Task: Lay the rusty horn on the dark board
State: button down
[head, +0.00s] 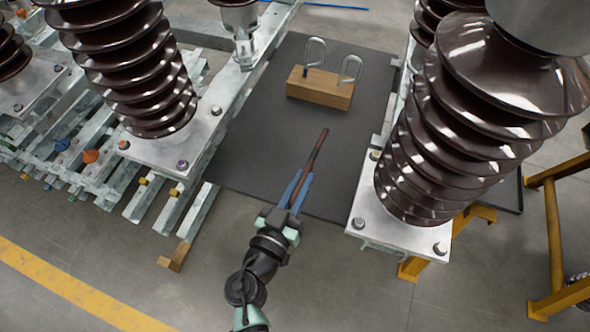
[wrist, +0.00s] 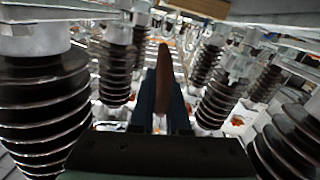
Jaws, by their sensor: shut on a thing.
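My gripper (head: 299,190) reaches in from the bottom of the head view over the near edge of the dark board (head: 250,150). Its blue fingers are shut on the rusty horn (head: 316,152), a thin brown bar that points up and slightly right. The wrist view shows the horn (wrist: 164,80) upright between the fingers (wrist: 161,105). In the head view the horn overlaps the board; whether it touches the board or hangs above it I cannot tell. The horn's lower end is hidden between the fingers.
A wooden block (head: 320,90) with two metal loops stands on the far part of the board. Large brown ribbed insulators flank the board at left (head: 130,70) and right (head: 455,130). A yellow frame (head: 556,235) is at far right. The middle of the board is bare.

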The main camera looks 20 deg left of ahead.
jog(key=b, duration=0.7)
send_over(283, 183)
jog(key=s+d, duration=0.2)
jog(key=s, duration=0.1)
notch_tip(283, 183, down, 3)
jog(key=w+a+y+b, duration=0.2)
jog(key=w+b, duration=0.1)
jog(key=b, duration=0.1)
jog(key=shift+m, duration=0.3)
notch_tip(283, 183, down, 9)
jog(key=b, duration=0.2)
jog(key=shift+w+a+r+b, duration=0.1)
jog(key=shift+r+b, duration=0.1)
jog(key=shift+b, duration=0.15)
jog(key=shift+f+b, duration=0.25)
jog(key=shift+b, duration=0.05)
jog(key=c, duration=0.9)
grip_release()
jog(key=shift+r+p, duration=0.3)
jog(key=shift+p, duration=0.15)
jog(key=s, duration=0.8)
jog(key=s+b, duration=0.1)
jog(key=s, duration=0.3)
jog(key=shift+a+r, duration=0.15)
jog(key=shift+r, duration=0.2)
